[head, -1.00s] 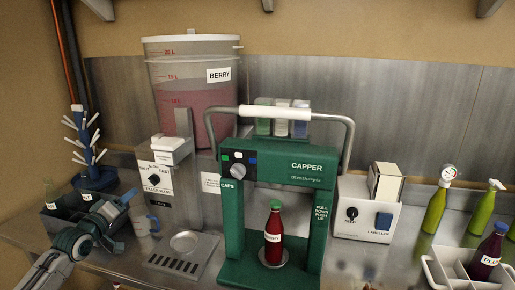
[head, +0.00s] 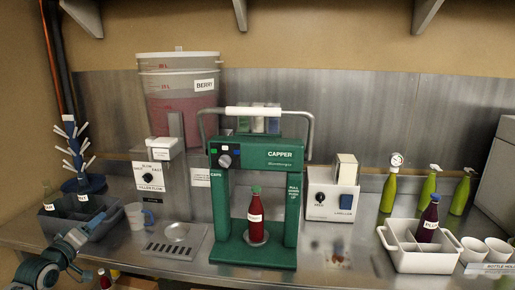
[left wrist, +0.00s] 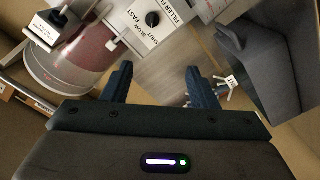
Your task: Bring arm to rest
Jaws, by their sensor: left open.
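My left gripper (head: 80,236) is at the lower left of the head view, in front of the dark grey bin (head: 100,222) and left of the mug. In the left wrist view its two dark fingers (left wrist: 157,84) stand apart with nothing between them. The filler's control box (left wrist: 150,20) and the berry bucket (left wrist: 75,60) lie beyond the fingers there. My right gripper is in neither view.
The green capper (head: 262,160) holds a red bottle (head: 255,222) with a green cap. A labeller (head: 332,197), a white crate (head: 410,258) with a dark bottle and two white cups (head: 485,250) stand to the right.

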